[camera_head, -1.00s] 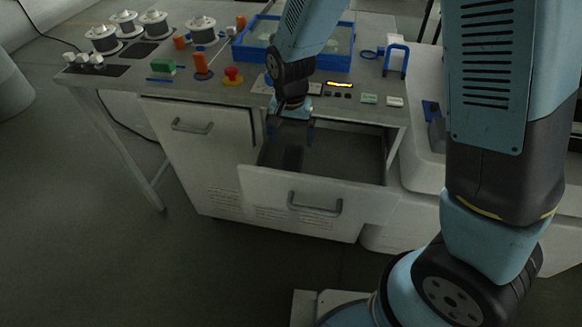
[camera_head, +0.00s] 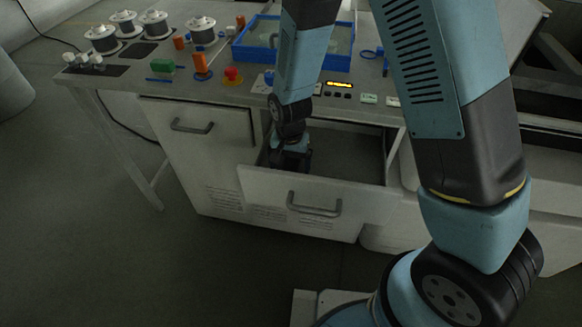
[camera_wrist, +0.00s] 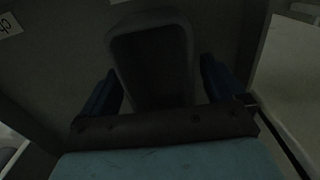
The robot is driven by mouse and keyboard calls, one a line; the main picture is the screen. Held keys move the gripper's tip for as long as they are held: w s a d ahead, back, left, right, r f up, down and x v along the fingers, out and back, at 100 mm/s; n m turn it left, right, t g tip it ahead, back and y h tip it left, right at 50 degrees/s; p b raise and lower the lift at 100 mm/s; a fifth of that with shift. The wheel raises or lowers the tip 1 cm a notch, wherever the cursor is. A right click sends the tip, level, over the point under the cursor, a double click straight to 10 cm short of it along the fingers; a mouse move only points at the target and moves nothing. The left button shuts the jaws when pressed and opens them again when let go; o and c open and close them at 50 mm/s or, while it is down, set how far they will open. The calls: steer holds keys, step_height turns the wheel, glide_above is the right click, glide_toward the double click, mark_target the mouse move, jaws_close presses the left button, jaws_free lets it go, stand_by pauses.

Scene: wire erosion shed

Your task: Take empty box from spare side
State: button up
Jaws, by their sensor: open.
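The drawer (camera_head: 365,201) under the bench is pulled open. My gripper (camera_head: 290,163) is down inside its left part. In the wrist view a dark, open-topped box (camera_wrist: 152,62) stands between the two blue fingers of my gripper (camera_wrist: 160,78). The fingers are apart, one on each side of the box; I cannot tell whether either touches it. The inside of the box is dark and I see nothing in it. In the head view the gripper hides the box. A partly cut-off white label (camera_wrist: 9,25) shows at the wrist view's upper left.
The drawer front with its handle (camera_head: 315,207) stands close in front of my gripper. The bench top above holds wire spools (camera_head: 202,30), a red button (camera_head: 232,75) and a blue-rimmed tray (camera_head: 245,55). The drawer's right part looks bare.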

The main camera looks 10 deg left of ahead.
steer(key=shift+f, duration=0.25)
steer(key=c, duration=1.1)
